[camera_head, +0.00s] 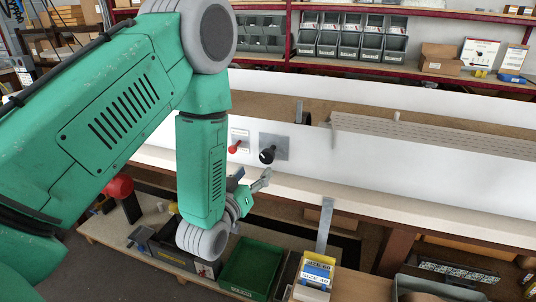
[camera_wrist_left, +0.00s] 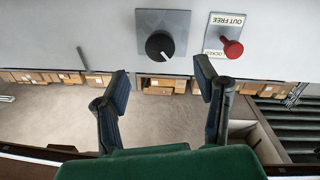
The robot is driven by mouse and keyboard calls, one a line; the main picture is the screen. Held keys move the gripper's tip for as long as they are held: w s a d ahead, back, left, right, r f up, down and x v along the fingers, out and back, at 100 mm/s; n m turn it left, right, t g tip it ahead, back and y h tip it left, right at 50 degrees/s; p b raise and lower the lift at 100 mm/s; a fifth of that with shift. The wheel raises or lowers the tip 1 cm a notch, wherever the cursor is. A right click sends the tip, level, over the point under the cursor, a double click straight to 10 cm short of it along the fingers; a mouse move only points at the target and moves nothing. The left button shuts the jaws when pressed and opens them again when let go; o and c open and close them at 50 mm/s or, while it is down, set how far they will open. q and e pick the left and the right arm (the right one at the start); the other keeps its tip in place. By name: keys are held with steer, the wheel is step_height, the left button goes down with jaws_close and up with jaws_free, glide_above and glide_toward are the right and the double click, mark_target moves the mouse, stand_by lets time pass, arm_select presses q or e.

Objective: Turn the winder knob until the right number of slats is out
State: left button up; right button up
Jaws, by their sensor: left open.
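The winder knob (camera_head: 267,155) is black and round with a white mark, on a grey square plate on the white front panel. It also shows in the left wrist view (camera_wrist_left: 159,45), above and beyond the fingertips. My left gripper (camera_head: 251,180) is just below the knob, apart from it. In the left wrist view its two fingers (camera_wrist_left: 162,84) are spread with nothing between them. A grey slotted strip (camera_head: 430,135), perhaps the slats, lies along the top of the white housing at right. How many slats are out cannot be told. My right gripper is not in view.
A metal bracket (camera_head: 325,225) hangs from the bench edge. A green tray (camera_head: 251,267) and yellow size box (camera_head: 316,269) stand below. Shelves are behind.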

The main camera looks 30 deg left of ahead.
mark_target(265, 159)
arm_select(q)
steer(key=w, duration=0.3)
steer(key=w+a, duration=0.1)
steer(key=w, duration=0.5)
steer(key=shift+a, duration=0.35)
steer(key=c, duration=1.3)
